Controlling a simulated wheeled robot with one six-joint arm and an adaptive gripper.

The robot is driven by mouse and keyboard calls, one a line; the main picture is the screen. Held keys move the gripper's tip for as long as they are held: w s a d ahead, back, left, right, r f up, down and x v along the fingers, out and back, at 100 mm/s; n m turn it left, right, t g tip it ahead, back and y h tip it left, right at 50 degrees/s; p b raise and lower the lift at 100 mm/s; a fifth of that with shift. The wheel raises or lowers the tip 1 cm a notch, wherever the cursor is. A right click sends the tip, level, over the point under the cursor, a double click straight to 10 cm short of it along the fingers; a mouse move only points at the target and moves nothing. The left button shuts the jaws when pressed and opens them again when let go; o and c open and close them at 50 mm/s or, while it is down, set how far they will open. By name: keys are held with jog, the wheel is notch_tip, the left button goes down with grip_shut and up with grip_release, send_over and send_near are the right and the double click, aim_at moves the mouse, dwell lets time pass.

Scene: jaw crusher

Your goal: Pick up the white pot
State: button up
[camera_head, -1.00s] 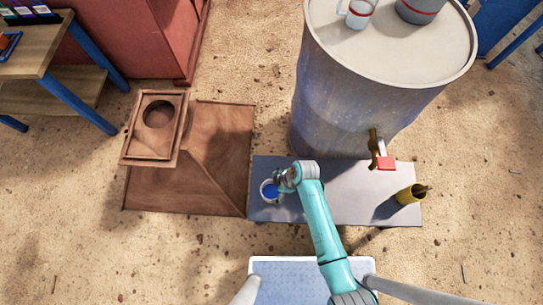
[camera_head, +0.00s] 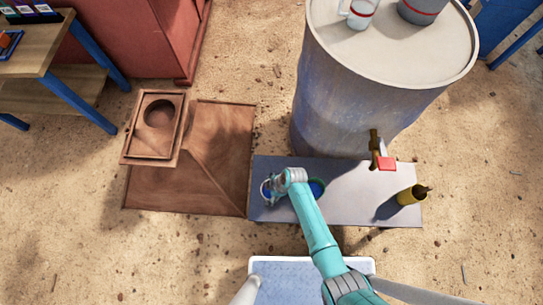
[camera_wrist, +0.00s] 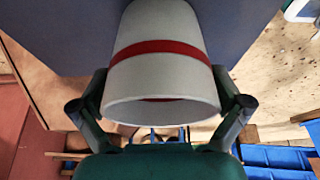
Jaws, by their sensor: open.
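The white pot (camera_wrist: 160,50), a tapered whitish cup with a red band, fills the upper middle of the wrist view. Its wide rim faces my gripper (camera_wrist: 160,100). The two dark fingers are spread, one on each side of the pot near its rim; I cannot tell whether they touch it. My gripper (camera_head: 272,188) and wrist cover the rest. A blue-green round shape right of the wrist is unclear.
A yellow container (camera_head: 411,195) stands at the slab's right end. Behind the slab is a large grey drum (camera_head: 340,100) with a tap (camera_head: 375,150) jutting forward. A brown wooden structure (camera_head: 215,150) borders the left. Two vessels stand on the drum's top.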

jog(key=c, duration=1.2)
